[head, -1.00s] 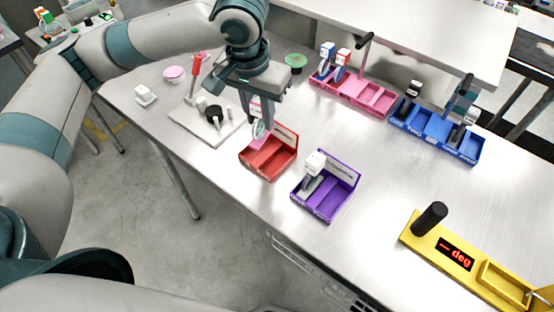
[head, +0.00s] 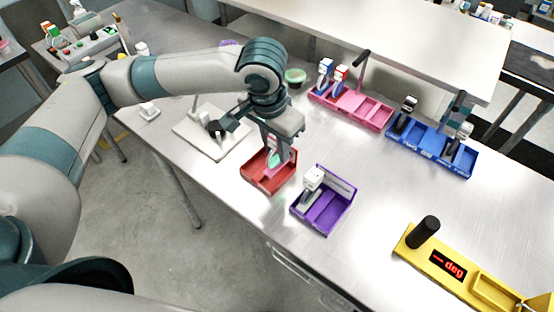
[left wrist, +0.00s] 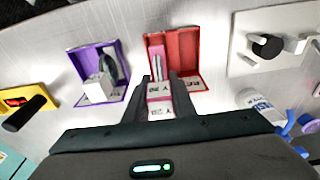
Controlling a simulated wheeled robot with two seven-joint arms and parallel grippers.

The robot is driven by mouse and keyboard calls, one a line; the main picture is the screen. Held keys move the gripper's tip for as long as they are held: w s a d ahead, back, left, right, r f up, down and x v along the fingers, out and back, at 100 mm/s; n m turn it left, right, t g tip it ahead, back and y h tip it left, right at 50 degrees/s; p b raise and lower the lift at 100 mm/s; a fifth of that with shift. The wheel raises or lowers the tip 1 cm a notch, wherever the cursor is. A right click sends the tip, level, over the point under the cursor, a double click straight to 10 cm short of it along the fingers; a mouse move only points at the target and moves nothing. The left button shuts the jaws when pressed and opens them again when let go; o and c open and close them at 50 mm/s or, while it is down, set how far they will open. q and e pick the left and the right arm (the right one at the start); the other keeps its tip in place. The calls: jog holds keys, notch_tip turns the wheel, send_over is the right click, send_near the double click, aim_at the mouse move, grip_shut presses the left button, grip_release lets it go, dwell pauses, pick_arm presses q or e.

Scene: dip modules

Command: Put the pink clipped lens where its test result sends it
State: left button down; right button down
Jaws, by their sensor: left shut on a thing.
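My left gripper (head: 277,140) is shut on the pink clipped lens (head: 274,157), a lens with a pink clip and a white printed tag. In the head view it holds the lens upright over or inside the red tray (head: 258,182); I cannot tell whether it touches the floor. In the left wrist view the pink and white clip (left wrist: 160,103) is between the fingers, and the red tray (left wrist: 188,50) lies just beyond them. The yellow tester (head: 411,257) at the lower right has a black post and a red "-- deg" display. My right gripper is not in view.
A purple tray (head: 325,212) with a white-tagged lens stands right of the red one. A pink tray (head: 373,112) and a blue tray (head: 428,151), both holding tagged lenses, stand behind. A white plate stand (head: 208,147) is at left. The table's middle right is clear.

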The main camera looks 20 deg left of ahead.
aim_at(277, 164)
pick_arm(q)
jog(key=shift+f, duration=0.7)
jog(key=shift+f, duration=0.1)
notch_tip(277, 164, down, 2)
jog(key=shift+f+p, duration=0.25)
jog(key=shift+p, duration=0.2)
jog(key=shift+f, duration=0.5)
jog(key=shift+f, duration=0.1)
jog(key=c, duration=1.5)
grip_release()
